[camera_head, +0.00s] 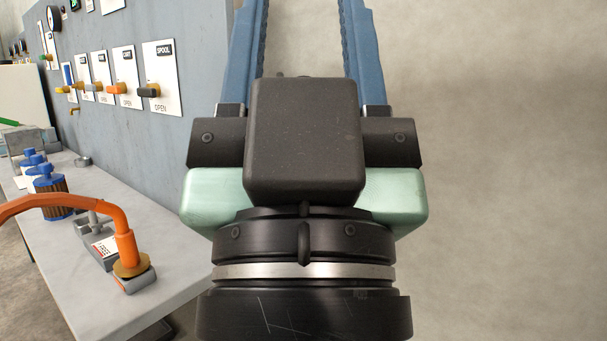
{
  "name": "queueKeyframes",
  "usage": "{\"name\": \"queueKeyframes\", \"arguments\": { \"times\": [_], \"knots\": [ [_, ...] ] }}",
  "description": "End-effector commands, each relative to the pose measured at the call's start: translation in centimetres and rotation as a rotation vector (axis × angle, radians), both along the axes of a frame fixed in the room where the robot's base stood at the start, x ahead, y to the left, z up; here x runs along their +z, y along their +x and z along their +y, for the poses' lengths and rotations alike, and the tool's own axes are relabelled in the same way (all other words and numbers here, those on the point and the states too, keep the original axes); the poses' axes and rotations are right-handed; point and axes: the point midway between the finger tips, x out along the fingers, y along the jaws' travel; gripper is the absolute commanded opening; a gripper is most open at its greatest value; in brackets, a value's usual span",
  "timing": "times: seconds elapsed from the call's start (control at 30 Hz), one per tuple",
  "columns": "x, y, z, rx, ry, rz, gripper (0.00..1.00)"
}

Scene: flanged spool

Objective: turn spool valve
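The spool valve (149,91) is on the grey wall panel at upper left. My gripper (304,20) fills the middle of the view, pointing away from me. Its two blue fingers are spread well apart with nothing seen between them. The fingertips run out of the top of the frame. My gripper is to the right of the spool valve and apart from it.
A grey bench (165,285) below holds an orange curved hose (110,212), blue-capped parts (47,182) and small fittings. A plain beige wall (510,150) is at right, with no objects before it.

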Motion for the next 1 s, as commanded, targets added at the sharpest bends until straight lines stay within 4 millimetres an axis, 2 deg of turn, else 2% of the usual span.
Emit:
{"name": "queueKeyframes", "arguments": {
  "times": [0.03,0.4,0.8,1.0],
  "knots": [
    [2.8,0.0,0.0,0.0,0.0,-0.001,0.5],
    [14.5,0.0,0.0,-0.001,-0.001,-0.001,0.5],
    [27.0,0.0,0.1,-0.001,-0.002,-0.001,0.5],
    [31.5,0.1,0.1,0.0,-0.001,-0.001,0.5]
  ]
}}
